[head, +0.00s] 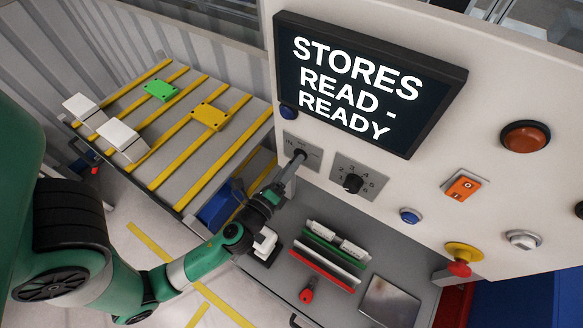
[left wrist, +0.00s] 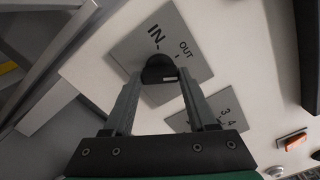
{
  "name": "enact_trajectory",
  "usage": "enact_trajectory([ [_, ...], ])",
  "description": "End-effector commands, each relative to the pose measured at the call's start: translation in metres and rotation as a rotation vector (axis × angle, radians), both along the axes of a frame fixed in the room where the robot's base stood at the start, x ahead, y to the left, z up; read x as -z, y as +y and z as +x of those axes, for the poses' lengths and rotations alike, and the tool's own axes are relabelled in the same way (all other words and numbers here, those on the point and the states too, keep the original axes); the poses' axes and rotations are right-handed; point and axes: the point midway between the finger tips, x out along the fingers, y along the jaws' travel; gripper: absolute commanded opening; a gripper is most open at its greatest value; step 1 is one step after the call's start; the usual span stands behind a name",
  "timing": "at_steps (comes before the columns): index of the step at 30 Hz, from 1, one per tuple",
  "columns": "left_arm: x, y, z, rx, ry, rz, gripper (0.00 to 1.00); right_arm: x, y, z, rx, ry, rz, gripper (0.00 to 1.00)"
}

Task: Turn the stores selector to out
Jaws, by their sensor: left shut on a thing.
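The stores selector is a dark knob on a grey plate (head: 312,153) on the white panel, below the left end of the screen. In the left wrist view the plate (left wrist: 188,35) reads IN and OUT, and the dark knob (left wrist: 158,70) sits below these words. My left gripper (head: 298,156) reaches up to it. In the left wrist view its two fingers (left wrist: 160,76) are on either side of the knob, shut on it. The fingers hide the knob in the head view, and I cannot tell which word it points to. My right gripper is not in view.
The screen (head: 365,85) reads STORES READ - READY. A numbered rotary selector (head: 353,183) sits close to the right of the stores selector. Several buttons and an orange switch (head: 463,185) are farther right. A shelf with coloured boards (head: 330,243) lies below. A yellow-striped table (head: 180,125) stands left.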

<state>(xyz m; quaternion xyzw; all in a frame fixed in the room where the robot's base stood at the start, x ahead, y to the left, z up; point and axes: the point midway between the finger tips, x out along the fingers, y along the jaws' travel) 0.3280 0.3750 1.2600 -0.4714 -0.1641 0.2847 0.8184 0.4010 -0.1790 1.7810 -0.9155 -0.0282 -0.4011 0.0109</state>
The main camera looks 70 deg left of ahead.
Motion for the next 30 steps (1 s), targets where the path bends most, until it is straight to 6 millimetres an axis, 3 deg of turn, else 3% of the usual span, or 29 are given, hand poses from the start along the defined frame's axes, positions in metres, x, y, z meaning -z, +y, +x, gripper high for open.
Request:
enact_trajectory([
  [15, 0.002, 0.0, 0.0, -0.001, -0.256, -0.323, 0.02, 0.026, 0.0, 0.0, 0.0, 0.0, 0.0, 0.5],
  [30, 0.0, 0.0, 0.0, -0.001, -0.327, -0.414, 0.02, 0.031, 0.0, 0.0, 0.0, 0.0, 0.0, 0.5],
])
